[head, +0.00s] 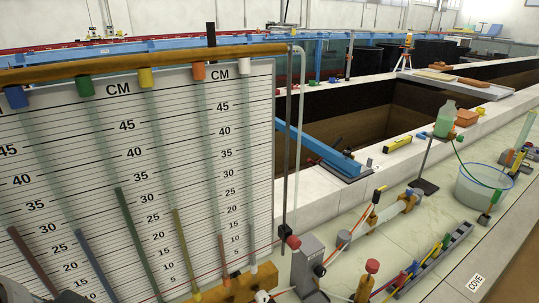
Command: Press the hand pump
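An upright orange fitting with a round red knob (367,283) stands at the bottom centre, right of a grey box (308,265). It looks like the hand pump, but I cannot be sure. Its knob is raised above its body and its foot is near the bottom edge. Nothing touches the knob. Dark grey shapes at the bottom left corner may be part of my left arm, but no fingertips show there. My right gripper is not in view.
A tall manometer board (180,150) with coloured tubes fills the left. Thin hoses run near the grey box. A grey rack with coloured valves (435,262), a clear bucket (483,187) and a green bottle (446,119) stand on the pale bench at right. Open channels lie behind.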

